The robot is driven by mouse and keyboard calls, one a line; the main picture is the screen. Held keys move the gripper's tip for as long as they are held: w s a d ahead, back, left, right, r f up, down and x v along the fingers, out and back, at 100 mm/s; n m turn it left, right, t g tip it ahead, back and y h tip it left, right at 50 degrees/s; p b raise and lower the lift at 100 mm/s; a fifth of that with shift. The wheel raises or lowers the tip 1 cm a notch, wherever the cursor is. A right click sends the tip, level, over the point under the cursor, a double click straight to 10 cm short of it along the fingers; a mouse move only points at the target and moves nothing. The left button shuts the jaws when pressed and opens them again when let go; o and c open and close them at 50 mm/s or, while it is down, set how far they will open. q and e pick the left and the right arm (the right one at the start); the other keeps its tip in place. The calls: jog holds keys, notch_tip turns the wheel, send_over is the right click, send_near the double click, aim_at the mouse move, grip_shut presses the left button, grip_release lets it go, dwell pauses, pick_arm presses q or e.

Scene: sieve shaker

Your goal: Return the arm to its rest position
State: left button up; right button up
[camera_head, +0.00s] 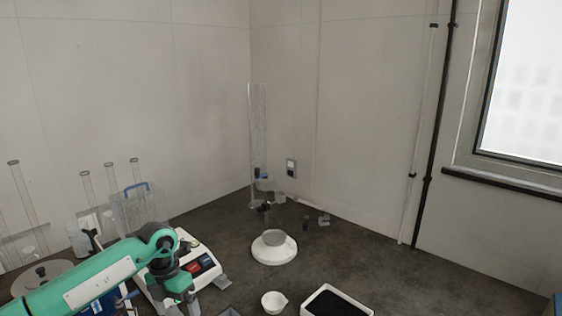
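My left arm, green, comes in from the lower left and bends down at the wrist. My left gripper (182,303) points down at the bottom of the view, in front of a white device (211,281) with red and blue buttons. The gripper's fingertips are dark and partly cut off by the frame edge, so its opening is unclear. I cannot tell whether it touches the device. My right gripper is not in view.
A white round base with a grey bowl (274,238) stands mid-bench. A small white mortar (273,302) and a white tray with black contents (367,310) are in front. Tall glass cylinders (89,192) and a clear container (140,212) stand at left. The right bench is clear.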

pick_arm(q)
jog(key=w+d+f+n+t+h, duration=0.2)
jog(key=d+f+n+h, duration=0.5)
jog(key=d+f+h, duration=0.6)
jog(key=s+a+f+n+t+y, duration=0.25)
jog(key=f+n+t, duration=0.35)
jog(key=f+n, duration=0.45)
jog(key=s+a+f+n+t+y, duration=0.1)
jog(key=a+f+n+t+y, duration=0.45)
jog(key=f, duration=0.75)
jog(key=s+a+f+n+g+y, duration=0.25)
jog(key=s+f+n, duration=0.25)
jog(key=s+f, duration=0.55)
jog(key=s+a+f+n+g+y, duration=0.2)
jog(key=s+a+f+n, duration=0.3)
jog(key=s+f, duration=0.6)
jog(key=s+f+n+g+y, duration=0.1)
jog(key=s+f+n+g, duration=0.1)
jog(key=s, duration=1.3)
jog(key=s+d+f+n+g+y, duration=0.1)
jog(key=s+f+n+g, duration=0.2)
jog(key=s, duration=1.1)
notch_tip(320, 180, down, 2)
jog(key=shift+s+g, duration=0.35)
jog(key=shift+g, duration=0.25)
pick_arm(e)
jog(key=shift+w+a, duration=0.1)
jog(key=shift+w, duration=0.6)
